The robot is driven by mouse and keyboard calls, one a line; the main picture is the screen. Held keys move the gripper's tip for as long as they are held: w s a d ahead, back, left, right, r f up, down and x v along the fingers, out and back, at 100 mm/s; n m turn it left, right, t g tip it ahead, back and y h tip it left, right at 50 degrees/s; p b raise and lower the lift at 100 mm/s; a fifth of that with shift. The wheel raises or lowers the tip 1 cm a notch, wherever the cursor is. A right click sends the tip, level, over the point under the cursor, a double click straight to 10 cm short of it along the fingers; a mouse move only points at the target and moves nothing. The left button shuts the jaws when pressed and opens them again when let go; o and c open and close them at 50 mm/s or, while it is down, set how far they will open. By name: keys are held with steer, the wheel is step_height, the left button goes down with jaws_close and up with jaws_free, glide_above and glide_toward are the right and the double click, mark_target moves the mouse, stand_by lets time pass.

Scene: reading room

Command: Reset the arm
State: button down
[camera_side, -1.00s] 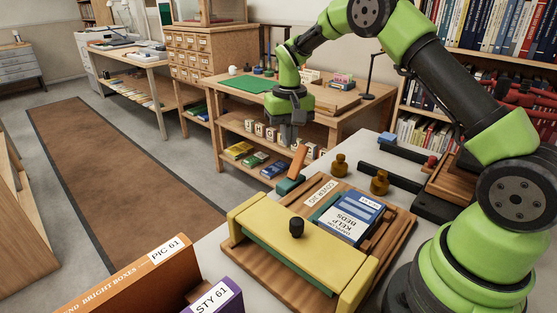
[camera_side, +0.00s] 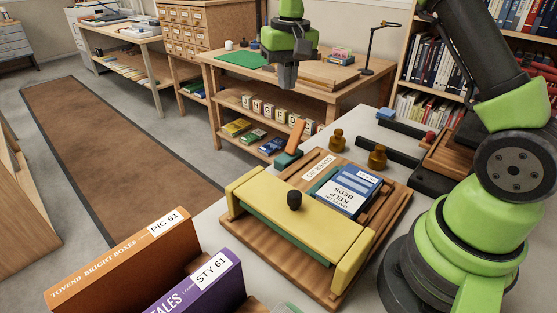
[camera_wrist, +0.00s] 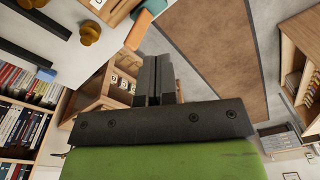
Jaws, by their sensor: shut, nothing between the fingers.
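My gripper (camera_side: 288,80) hangs in the air with its fingers pointing down, above and beyond the far edge of the white work table (camera_side: 208,246). Its fingers are together and hold nothing. In the wrist view the dark fingers (camera_wrist: 153,80) sit side by side, with the floor and a shelf behind them. The blue book (camera_side: 349,189) lies on the wooden press board (camera_side: 262,245), beside the yellow press bar (camera_side: 290,222) with its black knob. My gripper is well clear of the book and the press.
Two brass weights (camera_side: 377,157), an orange-handled tool (camera_side: 297,136) and dark bars (camera_side: 387,155) stand near the press. Two upright books, one orange (camera_side: 125,262) and one purple (camera_side: 200,290), are in front. A wooden bench (camera_side: 345,88) and bookshelf (camera_side: 440,85) stand behind.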

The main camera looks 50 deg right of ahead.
steer(key=s+a+r+n+t, duration=0.1)
steer(key=s+a+r+t, duration=0.15)
steer(key=s+r, duration=0.3)
steer(key=s+a+r+t, duration=0.1)
steer(key=s+a+r, duration=0.3)
steer(key=s+r, duration=0.15)
steer(key=s+a+f+t+y, duration=0.1)
steer(key=s+a+t+y, duration=0.1)
steer(key=s, duration=1)
steer(key=shift+s+a+f+n+t, duration=0.35)
steer(key=shift+a+t, duration=0.2)
steer(key=shift+a, duration=0.3)
